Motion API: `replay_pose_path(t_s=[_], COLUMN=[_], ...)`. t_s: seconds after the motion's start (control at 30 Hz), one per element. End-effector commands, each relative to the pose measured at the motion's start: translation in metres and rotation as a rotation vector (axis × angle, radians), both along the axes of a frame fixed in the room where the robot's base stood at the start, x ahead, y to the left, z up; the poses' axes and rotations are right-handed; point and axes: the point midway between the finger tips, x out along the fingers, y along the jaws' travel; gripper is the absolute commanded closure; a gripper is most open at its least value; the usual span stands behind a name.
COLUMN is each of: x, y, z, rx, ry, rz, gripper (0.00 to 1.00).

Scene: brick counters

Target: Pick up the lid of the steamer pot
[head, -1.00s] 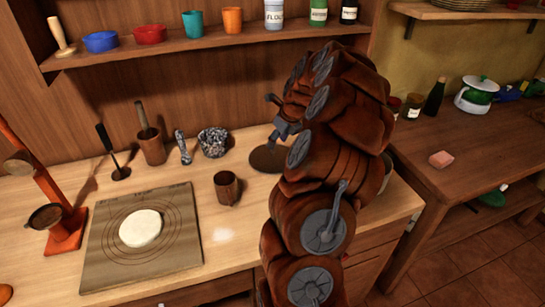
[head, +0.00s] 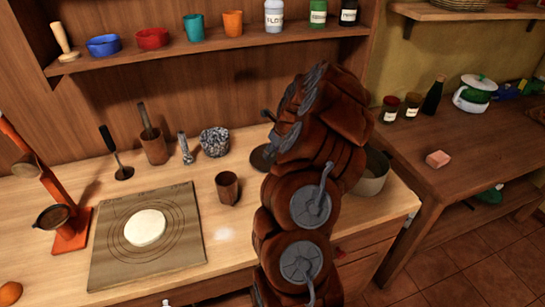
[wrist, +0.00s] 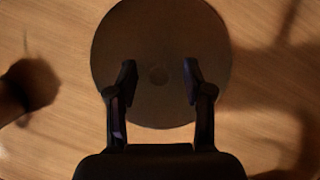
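In the head view the lid (head: 261,158) is partly hidden behind my arm. I cannot tell whether the fingertips touch the lid. A grey metal pot (head: 374,183), probably the steamer pot, stands right of my arm, partly hidden by it.
A brown mug (head: 227,189) stands left of the lid, with a speckled bowl (head: 214,142) behind it. A board (head: 120,262) with dough (head: 145,228) lies farther left. A shelf (head: 200,48) with cups and jars runs above. A white-and-green pot (head: 474,95) stands on the right table.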

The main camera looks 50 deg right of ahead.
Motion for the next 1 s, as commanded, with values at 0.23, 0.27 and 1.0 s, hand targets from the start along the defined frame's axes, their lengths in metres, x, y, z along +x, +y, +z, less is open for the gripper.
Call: replay_pose_path(t_s=[0.23, 0.27, 1.0], x=[-0.0001, -0.0001, 0.0002], y=[-0.0001, -0.0002, -0.0009], z=[0.0002, 0.0003, 0.0037], rx=[0.000, 0.000, -0.002], ry=[0.000, 0.000, -0.002], rz=[0.000, 0.000, -0.001], gripper=[0.75, 0.78, 1.00])
